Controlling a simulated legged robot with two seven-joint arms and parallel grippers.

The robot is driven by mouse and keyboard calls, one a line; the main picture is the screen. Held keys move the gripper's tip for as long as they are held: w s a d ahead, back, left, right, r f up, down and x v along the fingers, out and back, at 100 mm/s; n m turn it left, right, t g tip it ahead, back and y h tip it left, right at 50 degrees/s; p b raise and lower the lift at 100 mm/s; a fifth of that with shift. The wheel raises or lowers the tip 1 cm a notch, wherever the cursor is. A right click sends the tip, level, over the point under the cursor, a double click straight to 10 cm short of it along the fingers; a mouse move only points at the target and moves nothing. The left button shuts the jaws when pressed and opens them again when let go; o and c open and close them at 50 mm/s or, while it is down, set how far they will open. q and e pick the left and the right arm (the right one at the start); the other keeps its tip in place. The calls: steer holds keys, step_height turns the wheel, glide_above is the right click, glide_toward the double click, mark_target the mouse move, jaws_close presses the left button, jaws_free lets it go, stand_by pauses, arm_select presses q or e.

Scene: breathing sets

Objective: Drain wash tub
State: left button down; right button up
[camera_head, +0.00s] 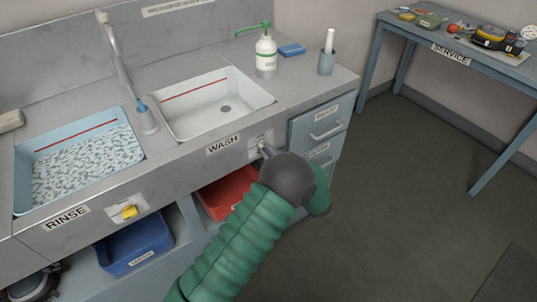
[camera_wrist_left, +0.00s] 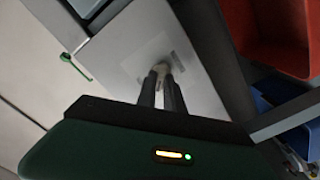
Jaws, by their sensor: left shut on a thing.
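The white wash tub (camera_head: 190,118) is set in the grey counter above the WASH label (camera_head: 223,144). A red line runs along its back wall, and a round drain (camera_head: 226,108) shows on its floor. I cannot tell whether clear water stands in it. My left gripper (camera_head: 265,151) is at the counter front, right of that label. In the head view, my wrist partly hides the handle. My right gripper is out of view.
The blue rinse tub (camera_head: 28,165), full of speckled liquid, has a yellow valve handle (camera_head: 129,212) below it. A red bin (camera_head: 228,192) and a blue bin (camera_head: 136,243) sit under the counter. Drawers (camera_head: 320,126) stand right of my wrist. Floor at right is open.

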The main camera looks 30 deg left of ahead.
arm_select(q)
steer(key=shift+a+f+n+b, duration=0.1)
steer(key=shift+f+n+b, duration=0.05)
steer(key=shift+n+b, duration=4.35)
steer(key=shift+n+p, duration=0.3)
steer(key=shift+n, duration=0.1)
steer(key=c, duration=1.5)
jaws_free()
steer(key=shift+o, duration=0.2)
steer(key=p+v, duration=0.2)
steer(key=v, duration=1.5)
